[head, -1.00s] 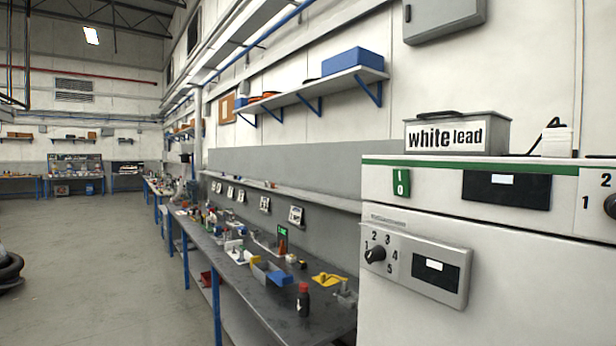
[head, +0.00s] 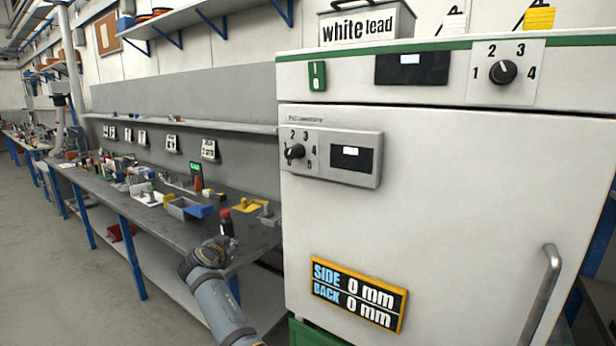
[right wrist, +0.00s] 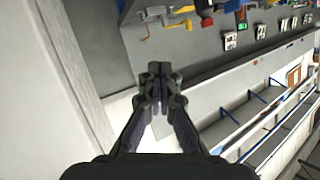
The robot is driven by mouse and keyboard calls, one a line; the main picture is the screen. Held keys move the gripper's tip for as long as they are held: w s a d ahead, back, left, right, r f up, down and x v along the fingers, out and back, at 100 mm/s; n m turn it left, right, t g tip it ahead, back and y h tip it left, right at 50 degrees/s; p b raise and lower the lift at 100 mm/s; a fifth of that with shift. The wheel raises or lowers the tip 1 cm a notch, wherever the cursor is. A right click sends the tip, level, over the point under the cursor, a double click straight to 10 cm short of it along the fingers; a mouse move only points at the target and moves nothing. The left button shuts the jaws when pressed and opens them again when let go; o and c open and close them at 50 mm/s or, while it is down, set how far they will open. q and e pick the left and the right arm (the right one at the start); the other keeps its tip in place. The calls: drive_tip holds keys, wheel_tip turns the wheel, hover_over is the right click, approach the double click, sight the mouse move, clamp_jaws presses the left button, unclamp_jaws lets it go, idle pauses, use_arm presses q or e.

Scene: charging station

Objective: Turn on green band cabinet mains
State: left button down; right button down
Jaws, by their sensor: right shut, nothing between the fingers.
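The white cabinet (head: 430,210) with a green band (head: 440,47) along its top stands on the right in the head view. A green mains switch (head: 317,76) marked I and 0 sits at the upper left of its front; I cannot tell which side is pressed. My right gripper (head: 215,248) is low and left of the cabinet, by the bench's near end, well below and apart from the switch. In the right wrist view my right gripper (right wrist: 160,88) is shut and empty. My left gripper is not in view.
The front also has a top dial (head: 503,72), a lower dial panel (head: 332,155), a yellow-framed sign (head: 358,294) and a handle (head: 541,297). A white lead box (head: 367,24) stands on top. The cluttered workbench (head: 150,228) runs along the left; floor is clear beside it.

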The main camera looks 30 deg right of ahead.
drive_tip(key=s+d+r+m+h+b, duration=0.1)
drive_tip(key=s+r+m+h+b, duration=0.25)
drive_tip(key=r, duration=1.15)
drive_tip(key=s+r+m+h, duration=0.35)
drive_tip(key=r+m, duration=0.25)
drive_tip(key=r, duration=0.9)
drive_tip(key=s+r+m+g+h+b, duration=0.1)
drive_tip(key=s+r+m+g+h, duration=0.2)
drive_tip(key=s+r+m, duration=0.8)
drive_tip(key=s+r+g, duration=0.1)
drive_tip(key=s+r, duration=0.5)
drive_tip(key=s, duration=0.1)
drive_tip(key=shift+d+b, duration=0.35)
drive_tip(key=shift+d, duration=0.05)
drive_tip(key=shift+m, duration=0.25)
drive_tip(key=shift+r, duration=0.1)
